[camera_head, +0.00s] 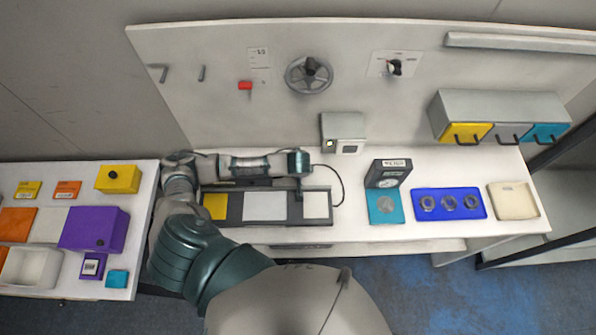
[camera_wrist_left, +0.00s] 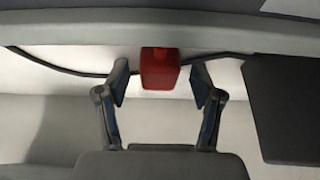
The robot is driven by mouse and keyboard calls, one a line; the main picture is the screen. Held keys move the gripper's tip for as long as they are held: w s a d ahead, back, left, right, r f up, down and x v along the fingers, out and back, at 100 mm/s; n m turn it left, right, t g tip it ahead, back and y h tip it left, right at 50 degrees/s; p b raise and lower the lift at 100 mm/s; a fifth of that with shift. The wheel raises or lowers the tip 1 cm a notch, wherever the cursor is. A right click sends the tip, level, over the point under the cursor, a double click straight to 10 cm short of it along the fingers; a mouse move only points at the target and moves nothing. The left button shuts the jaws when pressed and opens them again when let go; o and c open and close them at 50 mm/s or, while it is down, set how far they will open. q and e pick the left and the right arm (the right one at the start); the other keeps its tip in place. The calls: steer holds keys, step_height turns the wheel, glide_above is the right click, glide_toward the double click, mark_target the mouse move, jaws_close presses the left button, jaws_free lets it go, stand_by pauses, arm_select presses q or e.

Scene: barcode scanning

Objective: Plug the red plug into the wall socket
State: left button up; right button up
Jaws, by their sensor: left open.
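In the left wrist view, the red plug (camera_wrist_left: 160,68) is a small red block between the two fingers of my left gripper (camera_wrist_left: 159,82). The fingers are open, with a gap on both sides of the plug. In the head view, my left gripper (camera_head: 300,188) is over the middle of the table, and I cannot make out the plug there. The likely wall socket is a grey box (camera_head: 343,126) with two small square faces, at the foot of the back panel, right of and beyond my gripper. My right gripper is not in view.
A black cable (camera_head: 342,190) curves over the table beside my gripper. A dark tray with yellow and pale panels (camera_head: 236,208) lies under my forearm. A dark gauge box (camera_head: 388,172) and a blue tray (camera_head: 419,204) stand to the right.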

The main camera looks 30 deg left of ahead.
arm_select(q)
steer(key=shift+a, duration=0.1)
steer(key=shift+a, duration=0.1)
steer(key=shift+c, duration=0.9)
steer(key=shift+d, duration=0.2)
steer(key=c, duration=1)
steer(key=shift+d, duration=0.1)
steer(key=shift+r, duration=0.1)
step_height(320, 180, up, 9)
steer(key=shift+r, duration=0.45)
